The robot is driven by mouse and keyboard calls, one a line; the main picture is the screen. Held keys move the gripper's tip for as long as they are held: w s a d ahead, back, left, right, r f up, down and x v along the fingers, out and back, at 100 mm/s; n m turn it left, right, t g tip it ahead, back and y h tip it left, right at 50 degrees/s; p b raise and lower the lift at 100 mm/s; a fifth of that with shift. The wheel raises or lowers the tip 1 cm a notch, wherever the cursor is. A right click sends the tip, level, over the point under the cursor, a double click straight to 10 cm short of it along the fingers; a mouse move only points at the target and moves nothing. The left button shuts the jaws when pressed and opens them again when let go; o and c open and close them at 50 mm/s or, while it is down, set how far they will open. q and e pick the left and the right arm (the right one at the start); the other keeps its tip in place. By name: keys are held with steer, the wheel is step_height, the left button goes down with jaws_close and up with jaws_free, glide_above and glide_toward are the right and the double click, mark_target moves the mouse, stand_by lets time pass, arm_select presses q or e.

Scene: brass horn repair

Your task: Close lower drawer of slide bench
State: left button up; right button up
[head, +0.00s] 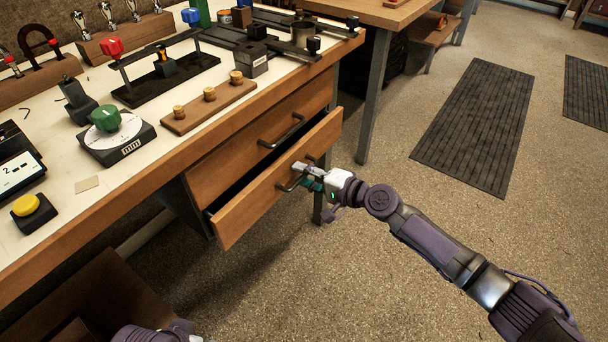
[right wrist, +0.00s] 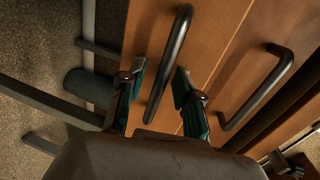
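The slide bench's lower drawer (head: 245,213) stands partly pulled out in the head view, with a dark gap above its wooden front. Its dark bar handle (head: 289,185) is partly hidden by my right gripper (head: 308,176). In the right wrist view my right gripper (right wrist: 160,77) is open, its two teal-padded fingers apart on either side of a dark handle (right wrist: 172,62). I see space between the fingers and the bar. My left gripper does not show.
The upper drawer (head: 255,145) looks shut; its handle (head: 282,132) also shows in the right wrist view (right wrist: 258,92). The bench top (head: 88,186) carries gauges, a wooden peg block (head: 209,106) and rails. Open floor and a dark mat (head: 475,125) lie to the right.

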jaws_close()
steer(key=x, duration=0.2)
steer(key=b+x, duration=0.1)
steer(key=x, duration=0.1)
steer(key=shift+r, duration=0.45)
steer(key=shift+o, duration=1)
jaws_free()
steer(key=shift+w+a, duration=0.15)
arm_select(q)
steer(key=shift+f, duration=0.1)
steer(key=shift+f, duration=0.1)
